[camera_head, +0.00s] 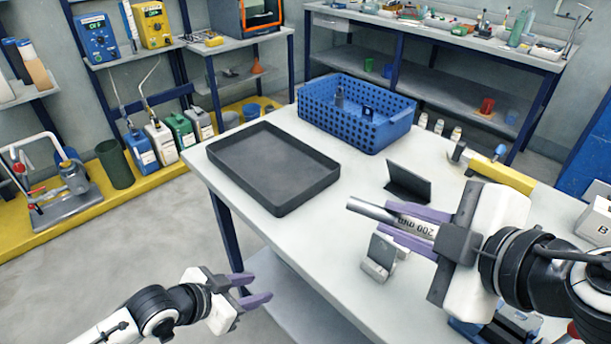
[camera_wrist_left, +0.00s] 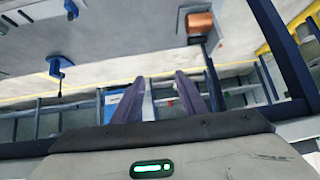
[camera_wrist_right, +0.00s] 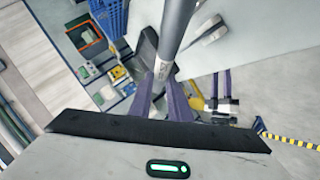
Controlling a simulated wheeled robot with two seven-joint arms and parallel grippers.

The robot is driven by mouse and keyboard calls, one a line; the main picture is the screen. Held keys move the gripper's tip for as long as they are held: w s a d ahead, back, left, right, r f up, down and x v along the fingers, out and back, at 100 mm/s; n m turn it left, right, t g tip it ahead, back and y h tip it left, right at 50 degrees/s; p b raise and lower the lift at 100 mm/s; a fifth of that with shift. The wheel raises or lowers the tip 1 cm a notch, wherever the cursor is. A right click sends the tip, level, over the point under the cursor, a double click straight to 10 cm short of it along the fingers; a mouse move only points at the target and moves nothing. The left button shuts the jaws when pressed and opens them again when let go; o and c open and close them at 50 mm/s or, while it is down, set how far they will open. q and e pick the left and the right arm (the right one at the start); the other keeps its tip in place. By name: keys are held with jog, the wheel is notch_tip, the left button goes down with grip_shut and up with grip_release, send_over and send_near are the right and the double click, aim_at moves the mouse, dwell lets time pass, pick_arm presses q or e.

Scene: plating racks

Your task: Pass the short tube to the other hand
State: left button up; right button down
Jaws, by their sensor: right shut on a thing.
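The short tube (camera_head: 369,208) is a silver metal cylinder with dark lettering reading "200 mm". My right gripper (camera_head: 400,227) is shut on it and holds it above the white table, its free end pointing left in the head view. In the right wrist view the tube (camera_wrist_right: 176,25) runs up from between the purple fingers (camera_wrist_right: 168,100). My left gripper (camera_head: 257,289) is empty, with its purple fingers apart, off the table's front left edge. In the left wrist view its fingers (camera_wrist_left: 158,95) also stand apart with nothing between them.
A black tray (camera_head: 272,205) and a blue perforated basket (camera_head: 392,133) stand on the table (camera_head: 330,232). A dark angled plate (camera_head: 408,183) and a small grey block (camera_head: 378,258) stand near the tube. Bare table lies between the tray and the block.

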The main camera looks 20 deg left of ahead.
pick_arm(q)
jog(key=w+a+r+m+y, duration=0.1)
jog(key=w+a+r, duration=0.25)
jog(key=r, duration=0.35)
jog(key=w+a+r+m, duration=0.2)
jog(key=a+r, duration=0.2)
jog(key=r, duration=0.4)
jog(key=d+r+m+h, duration=0.2)
jog(key=d+r+m, duration=0.1)
jog(key=d+r, duration=0.5)
jog(key=m+g+h, duration=0.2)
jog(key=m, duration=0.9)
send_near(369, 205)
jog(key=x, duration=0.8)
